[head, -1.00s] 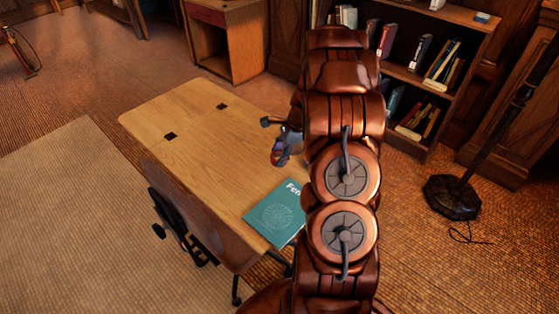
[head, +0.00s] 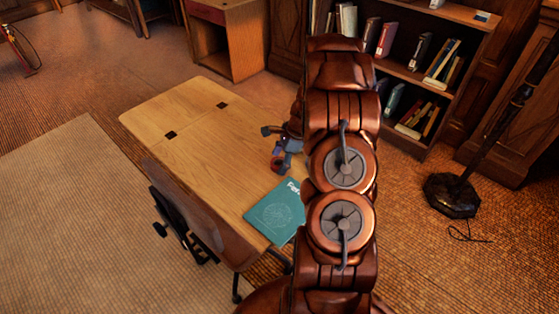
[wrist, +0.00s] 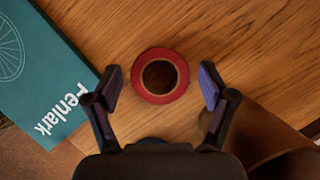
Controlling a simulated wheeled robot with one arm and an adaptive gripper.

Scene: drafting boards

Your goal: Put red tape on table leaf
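The red tape (wrist: 160,97) is a ring lying flat on the wooden table (head: 205,150). In the wrist view it sits between the two spread fingers of my gripper (wrist: 160,85), with a gap on each side. In the head view my gripper (head: 273,147) is low over the table's right edge, beside the book, partly hidden by my arm. The table leaf (head: 178,110) appears to be the far-left section, beyond a seam with two dark hinge-like squares. Its visible surface is bare.
A teal book (head: 275,211) lies at the table's near corner, left of the tape in the wrist view (wrist: 45,75). A chair (head: 185,215) stands at the table's near left side. A bookshelf (head: 455,60) and a dark stand (head: 452,195) are to the right.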

